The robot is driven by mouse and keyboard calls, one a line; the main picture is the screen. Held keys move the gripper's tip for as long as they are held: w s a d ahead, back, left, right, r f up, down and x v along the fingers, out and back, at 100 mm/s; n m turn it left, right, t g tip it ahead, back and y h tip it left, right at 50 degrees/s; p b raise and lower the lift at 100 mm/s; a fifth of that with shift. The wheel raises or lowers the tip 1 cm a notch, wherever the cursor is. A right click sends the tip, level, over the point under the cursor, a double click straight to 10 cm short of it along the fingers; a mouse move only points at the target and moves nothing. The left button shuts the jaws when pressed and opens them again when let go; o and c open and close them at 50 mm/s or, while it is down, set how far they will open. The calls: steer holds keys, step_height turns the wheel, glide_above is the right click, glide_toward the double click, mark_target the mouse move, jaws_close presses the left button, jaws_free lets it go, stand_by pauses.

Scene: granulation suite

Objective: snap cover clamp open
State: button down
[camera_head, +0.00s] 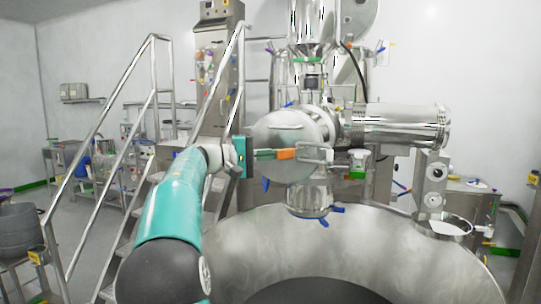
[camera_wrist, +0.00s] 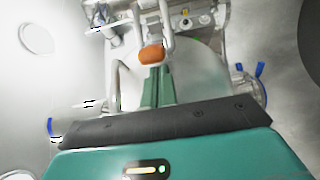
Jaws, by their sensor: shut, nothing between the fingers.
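The cover clamp shows as a metal loop with an orange grip (camera_head: 287,153) in front of the round steel cover (camera_head: 285,128). The orange grip also shows in the wrist view (camera_wrist: 151,54), with metal bars beside and above it. My gripper (camera_head: 273,154) points right, its green fingers shut together and empty. In the wrist view the fingertips (camera_wrist: 156,72) end right at the orange grip; I cannot tell whether they touch it. The clamp's hinge is not clear, and I cannot tell whether the clamp is open or closed.
A large open steel bowl (camera_head: 420,262) fills the lower right, below the clamp. A horizontal steel cylinder (camera_head: 395,125) extends right of the cover. Stairs with metal handrails (camera_head: 95,160) stand at left. A steel control column (camera_head: 218,60) stands behind.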

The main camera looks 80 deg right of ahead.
mark_target(278, 156)
steer(key=shift+a, duration=0.15)
steer(key=shift+s+a+n+t+h, duration=0.1)
steer(key=shift+n+t+h, duration=0.2)
steer(key=shift+n+h, duration=0.15)
steer(key=shift+s+a+n+t+h, duration=0.55)
steer(key=shift+n+t+h, duration=0.2)
steer(key=shift+t+h, duration=0.15)
steer(key=shift+s+a+n+t+h, duration=0.4)
steer(key=shift+a+n+t+h, duration=0.1)
steer(key=shift+n+t+h, duration=0.3)
steer(key=s+n+t+h, duration=0.1)
steer(key=a+n+t+h, duration=0.1)
steer(key=t, duration=0.1)
steer(key=s+n+t+h, duration=0.1)
steer(key=shift+s+a+t, duration=0.3)
steer(key=shift+s+t, duration=0.05)
steer(key=shift+t, duration=0.05)
steer(key=shift+s+a+n+t+h, duration=0.2)
steer(key=shift+s+n+t, duration=0.45)
steer(key=shift+s+t, duration=0.25)
steer(key=shift+s+a+n+t+h, duration=0.1)
steer(key=shift+s+n+t+h, duration=0.05)
steer(key=shift+s+n+t, duration=0.65)
steer(key=shift+s+m, duration=0.25)
steer(key=shift+s, duration=0.15)
